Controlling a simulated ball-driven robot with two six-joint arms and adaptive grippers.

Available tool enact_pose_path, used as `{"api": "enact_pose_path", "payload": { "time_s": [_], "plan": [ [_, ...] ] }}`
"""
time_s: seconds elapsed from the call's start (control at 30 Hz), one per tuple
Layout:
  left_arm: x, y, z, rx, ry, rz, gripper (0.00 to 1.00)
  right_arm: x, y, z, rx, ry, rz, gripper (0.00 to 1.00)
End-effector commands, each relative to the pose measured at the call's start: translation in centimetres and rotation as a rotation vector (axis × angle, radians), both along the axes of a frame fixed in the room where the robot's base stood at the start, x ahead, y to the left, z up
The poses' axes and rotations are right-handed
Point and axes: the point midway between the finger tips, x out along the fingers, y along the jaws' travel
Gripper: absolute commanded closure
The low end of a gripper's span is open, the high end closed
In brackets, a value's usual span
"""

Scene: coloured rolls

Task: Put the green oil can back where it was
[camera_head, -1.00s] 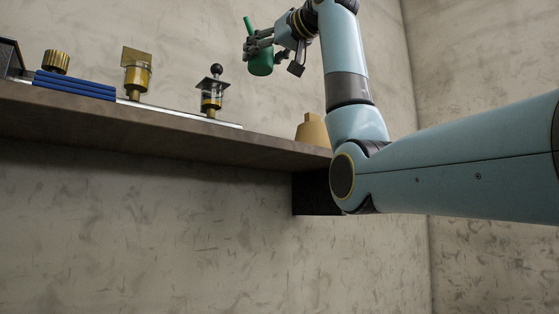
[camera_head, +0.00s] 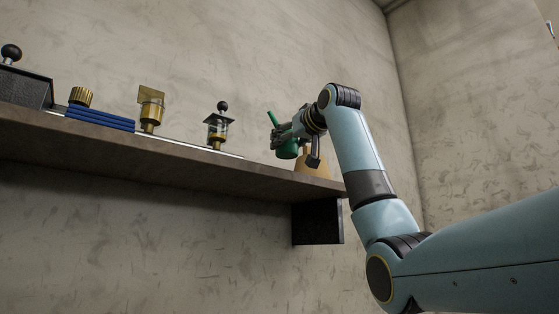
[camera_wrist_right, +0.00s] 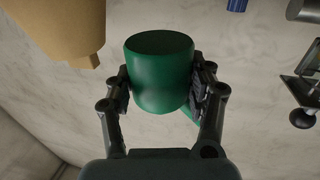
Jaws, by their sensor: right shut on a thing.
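The green oil can (camera_head: 287,150) is held upright by my right gripper (camera_head: 283,135), low near the right end of the shelf (camera_head: 180,163). Its thin spout points up and left. I cannot tell whether its base touches the shelf. In the right wrist view the can (camera_wrist_right: 163,82) sits between the two fingers of my right gripper (camera_wrist_right: 162,90), which press on its sides. A tan bottle-shaped thing (camera_head: 315,167) stands just right of the can, partly hidden by the gripper; it also shows in the right wrist view (camera_wrist_right: 55,25). My left gripper is not in view.
Left of the can stand a glass-and-brass oiler with a black knob (camera_head: 217,130), a brass fitting (camera_head: 150,108), a knurled brass piece (camera_head: 82,96) on a blue stack (camera_head: 99,118), and a dark box (camera_head: 22,88). The wall is behind. Shelf room shows between oiler and can.

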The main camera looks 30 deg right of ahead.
Motion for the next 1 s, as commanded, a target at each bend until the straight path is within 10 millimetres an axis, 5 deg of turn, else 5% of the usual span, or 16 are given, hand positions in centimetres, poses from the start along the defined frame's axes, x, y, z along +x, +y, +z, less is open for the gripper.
{"api": "enact_pose_path", "payload": {
  "time_s": [0.2, 0.5, 0.93, 0.97, 1.0],
  "plan": [
    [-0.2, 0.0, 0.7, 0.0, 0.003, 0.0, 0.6, 2.1, 1.1, -1.4, 0.0, -0.001, -0.001, 0.86],
    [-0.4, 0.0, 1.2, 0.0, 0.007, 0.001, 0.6, 2.3, 1.2, -5.1, -0.001, 0.0, -0.001, 0.86],
    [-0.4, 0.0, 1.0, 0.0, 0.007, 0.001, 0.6, 2.2, 1.2, -5.9, 0.0, -0.001, 0.0, 0.86],
    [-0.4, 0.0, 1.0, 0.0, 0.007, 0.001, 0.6, 2.2, 1.2, -5.9, 0.0, 0.0, 0.0, 0.43],
    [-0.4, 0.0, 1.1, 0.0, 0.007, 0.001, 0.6, 2.3, 1.2, -5.9, 0.0, 0.0, 0.0, 0.38]
  ]
}}
